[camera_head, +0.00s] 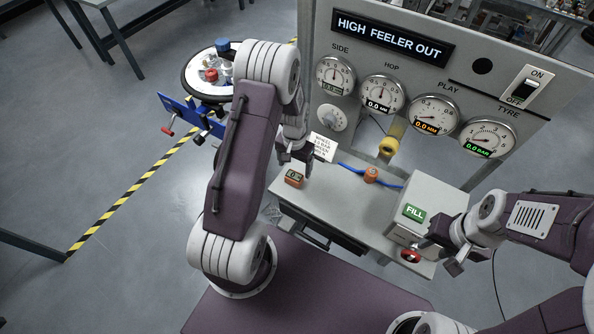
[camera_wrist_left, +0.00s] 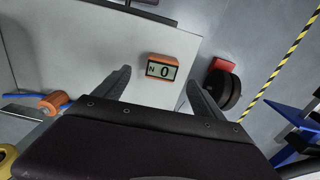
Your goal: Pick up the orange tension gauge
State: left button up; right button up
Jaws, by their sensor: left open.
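The orange tension gauge (camera_head: 294,179) is a small orange block with a display on the bench top, near its left front edge. In the left wrist view the gauge (camera_wrist_left: 161,68) reads "0" beside an "N". My left gripper (camera_head: 296,157) is above and just behind it in the head view. In the left wrist view my left gripper (camera_wrist_left: 158,82) is open and empty, with the gauge showing between and beyond its fingertips. My right gripper (camera_head: 440,256) is beside the FILL box near a red knob; its finger gap is unclear.
Another orange piece (camera_head: 371,175) sits on a blue cable on the bench (camera_head: 335,207). The FILL box (camera_head: 425,205) stands at the right. A gauge panel (camera_head: 430,75) rises behind. A wheel with parts (camera_head: 190,78) and a blue stand (camera_head: 180,112) are at the left.

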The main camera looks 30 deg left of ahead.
aim_at(294, 176)
pick_arm(q)
jog(key=shift+s+f, duration=0.3)
jog(key=shift+f, duration=0.2)
jog(key=shift+w+a+f+p, duration=0.15)
jog(key=shift+w+f+p, duration=0.15)
jog(key=shift+f, duration=0.3)
jog(key=shift+w+a+f+p, duration=0.1)
jog(key=shift+w+f+p, duration=0.1)
jog(key=shift+w+f, duration=0.3)
jog(key=f, duration=0.2)
jog(key=s+f+p, duration=0.1)
jog(key=shift+d+f, duration=0.1)
jog(key=shift+f, duration=0.45)
jog(key=shift+w+f, duration=0.1)
jog(key=shift+w, duration=0.15)
jog(key=c, duration=1.5)
jog(key=shift+c, duration=0.2)
pick_arm(e)
jog(key=shift+w+a+r, duration=0.1)
jog(key=shift+w+r, duration=0.05)
jog(key=shift+r, duration=0.45)
jog(key=shift+w+a+r, duration=0.1)
jog(key=shift+w+r, duration=0.05)
jog(key=shift+r, duration=0.4)
